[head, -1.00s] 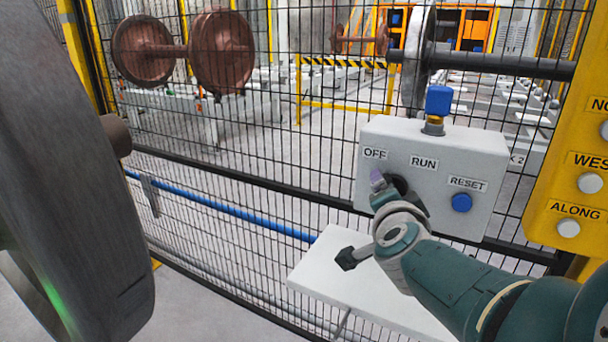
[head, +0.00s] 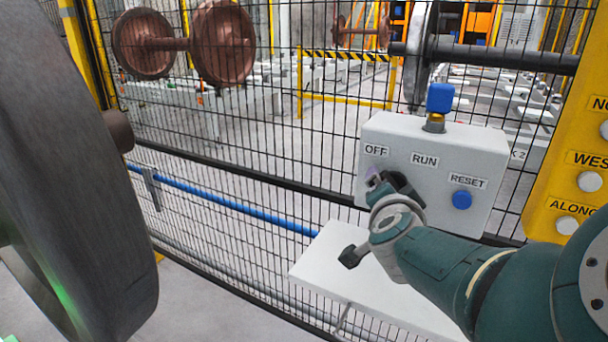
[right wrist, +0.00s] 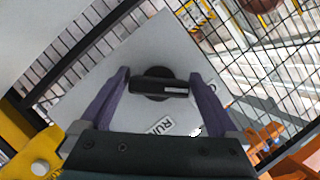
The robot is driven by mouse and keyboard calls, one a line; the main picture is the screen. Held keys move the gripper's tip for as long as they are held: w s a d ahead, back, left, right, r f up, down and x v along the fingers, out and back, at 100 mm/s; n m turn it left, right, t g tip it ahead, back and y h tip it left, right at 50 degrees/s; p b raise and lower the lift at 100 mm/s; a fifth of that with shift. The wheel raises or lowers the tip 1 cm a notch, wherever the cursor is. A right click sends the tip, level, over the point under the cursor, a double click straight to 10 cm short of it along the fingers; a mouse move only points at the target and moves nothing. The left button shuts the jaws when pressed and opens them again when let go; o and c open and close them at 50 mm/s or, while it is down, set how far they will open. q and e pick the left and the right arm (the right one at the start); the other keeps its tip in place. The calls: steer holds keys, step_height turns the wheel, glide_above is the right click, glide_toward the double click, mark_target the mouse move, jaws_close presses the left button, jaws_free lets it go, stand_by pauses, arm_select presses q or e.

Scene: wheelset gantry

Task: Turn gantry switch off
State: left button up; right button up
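The grey switch box (head: 440,135) carries OFF, RUN and RESET labels, a blue RESET button (head: 462,200) and a blue-capped knob (head: 439,98) on top. My right gripper (head: 378,180) is at the box face just below the OFF label and hides the switch in the head view. In the right wrist view, the black rotary switch (right wrist: 150,86) sits between the two spread purple fingers of my right gripper (right wrist: 160,76). Its bar spans from finger to finger, its ends close to them; contact is unclear. The white mark is on the bar's right half. The RUN label (right wrist: 160,126) is below it. My left gripper is not in view.
A wire mesh fence (head: 260,130) stands behind the box. A white shelf (head: 370,285) juts out below it. A yellow button panel (head: 575,150) is at the right. A large dark wheel (head: 75,170) fills the left side. Rusty wheelsets (head: 222,45) stand beyond the fence.

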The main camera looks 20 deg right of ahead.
steer(key=shift+s+a+r+p, duration=0.1)
steer(key=shift+s+r+p, duration=0.1)
steer(key=shift+p, duration=0.15)
steer(key=p+v, duration=0.7)
steer(key=v, duration=0.2)
steer(key=shift+s+a+f+p, duration=0.15)
steer(key=shift+a+p, duration=0.05)
steer(key=shift+p, duration=0.15)
